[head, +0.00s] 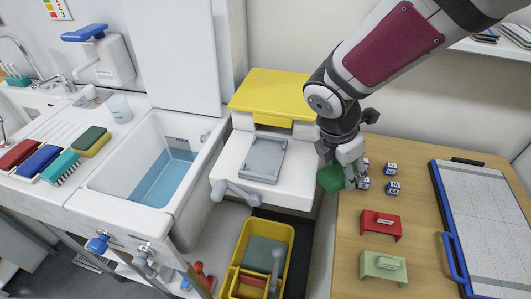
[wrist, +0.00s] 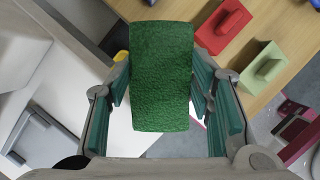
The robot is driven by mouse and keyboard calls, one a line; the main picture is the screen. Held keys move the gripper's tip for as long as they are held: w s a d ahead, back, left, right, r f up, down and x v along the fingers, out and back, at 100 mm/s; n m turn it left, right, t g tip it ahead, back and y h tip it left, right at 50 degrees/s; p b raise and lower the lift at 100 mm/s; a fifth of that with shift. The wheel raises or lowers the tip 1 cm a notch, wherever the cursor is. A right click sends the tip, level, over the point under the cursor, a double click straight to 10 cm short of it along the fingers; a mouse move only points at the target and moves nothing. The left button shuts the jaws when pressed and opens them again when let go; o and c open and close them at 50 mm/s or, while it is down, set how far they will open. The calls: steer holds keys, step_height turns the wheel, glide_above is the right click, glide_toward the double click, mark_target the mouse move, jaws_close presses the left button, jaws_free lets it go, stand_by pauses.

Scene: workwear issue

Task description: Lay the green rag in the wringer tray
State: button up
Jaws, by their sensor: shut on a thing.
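My gripper (head: 343,162) is shut on the green rag (head: 330,179), a folded, rough-textured block. In the wrist view the rag (wrist: 161,75) sits between the teal-padded fingers (wrist: 162,92). The rag is held in the air by the left edge of the wooden table, right of the white wringer unit. The wringer tray (head: 263,159) is a shallow grey tray on that unit, in front of its yellow top, and looks empty. Part of the tray (wrist: 40,140) shows at the lower left in the wrist view.
A grey handle (head: 234,192) sticks out at the unit's front left. A yellow bucket (head: 243,270) stands below. Small blue-and-white cubes (head: 392,188), a red block (head: 380,224) and a light green block (head: 383,266) are on the table (head: 345,235). A sink (head: 120,180) is left.

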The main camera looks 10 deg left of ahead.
steer(key=s+a+r+n+t+y+p, duration=0.2)
steer(key=s+a+r+n+y+p, duration=0.15)
steer(key=s+a+n, duration=0.7)
glide_above(266, 153)
steer(key=s, duration=0.1)
steer(key=shift+s+f+m+h, duration=0.2)
steer(key=shift+f+m+h, duration=0.05)
steer(key=shift+f+m, duration=0.2)
steer(key=shift+f+p, duration=0.3)
steer(key=shift+f, duration=1.4)
steer(key=shift+f, duration=0.1)
steer(key=o, duration=1.3)
steer(key=v, duration=1.2)
steer(key=shift+w+r+p, duration=0.1)
steer(key=shift+r+p, duration=0.1)
steer(key=shift+p, duration=0.2)
